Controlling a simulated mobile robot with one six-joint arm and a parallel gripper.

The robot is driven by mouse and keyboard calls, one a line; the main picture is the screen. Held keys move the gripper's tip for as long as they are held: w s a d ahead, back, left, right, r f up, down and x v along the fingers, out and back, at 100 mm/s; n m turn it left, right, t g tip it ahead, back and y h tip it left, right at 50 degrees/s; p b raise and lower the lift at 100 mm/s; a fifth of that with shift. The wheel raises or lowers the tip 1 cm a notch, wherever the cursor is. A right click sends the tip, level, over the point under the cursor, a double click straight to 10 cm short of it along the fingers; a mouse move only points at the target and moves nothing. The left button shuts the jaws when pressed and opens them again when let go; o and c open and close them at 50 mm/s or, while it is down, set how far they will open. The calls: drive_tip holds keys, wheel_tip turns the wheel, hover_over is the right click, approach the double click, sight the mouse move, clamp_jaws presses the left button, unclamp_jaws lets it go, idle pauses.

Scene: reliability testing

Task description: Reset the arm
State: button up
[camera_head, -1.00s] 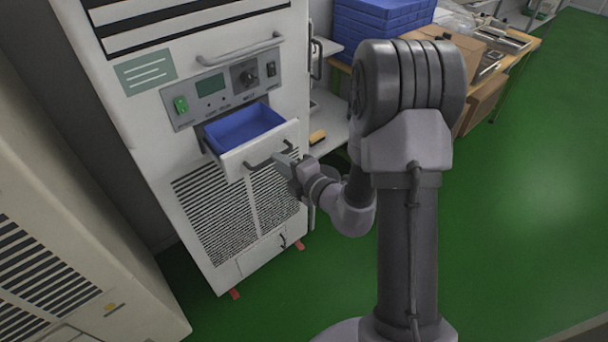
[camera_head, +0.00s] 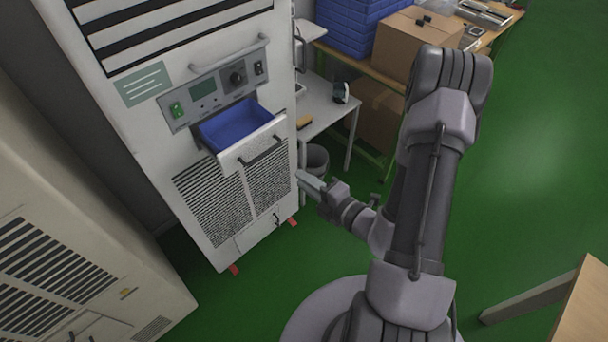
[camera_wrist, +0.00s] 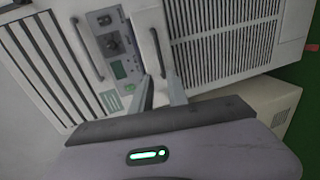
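My arm stretches from the lower right of the head view, with my gripper (camera_head: 302,180) low in front of the cabinet's right edge. The gripper is clear of the drawer handle (camera_head: 262,150) and holds nothing. In the wrist view my gripper's two fingers (camera_wrist: 161,88) stand apart with a gap between them. The white cabinet (camera_head: 150,135) has an open drawer (camera_head: 250,150) with a blue inside (camera_head: 235,125). The drawer handle also shows in the wrist view (camera_wrist: 157,52), beyond the fingertips.
A control panel (camera_head: 203,90) and an upper handle (camera_head: 228,58) are above the drawer. A second cabinet (camera_head: 70,250) stands at left. Blue crates (camera_head: 350,38) and a cardboard box (camera_head: 402,45) are behind. A wooden edge (camera_head: 585,305) is at lower right. Green floor (camera_head: 520,190) is open at right.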

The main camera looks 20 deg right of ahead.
drive_tip(key=a+r+n+g+y+b, duration=0.2)
drive_tip(key=a+r+n+y, duration=0.4)
drive_tip(key=a+n, duration=0.2)
drive_tip(key=s+a+r+n+g+y+b, duration=0.2)
drive_tip(key=s+a+r+n+g+b, duration=0.15)
drive_tip(key=s+a+n+g, duration=1.05)
drive_tip(key=d+f+n+t+h+b, duration=0.1)
drive_tip(key=d+n+t+h+b, duration=0.15)
drive_tip(key=n, duration=0.75)
drive_tip(key=s+d+r+n+t+h+b, duration=0.2)
drive_tip(key=d+n+h, duration=0.6)
drive_tip(key=n, duration=0.6)
drive_tip(key=shift+d+r+t+b, duration=0.2)
drive_tip(key=shift+r+t+b, duration=0.35)
drive_tip(key=shift+t, duration=0.7)
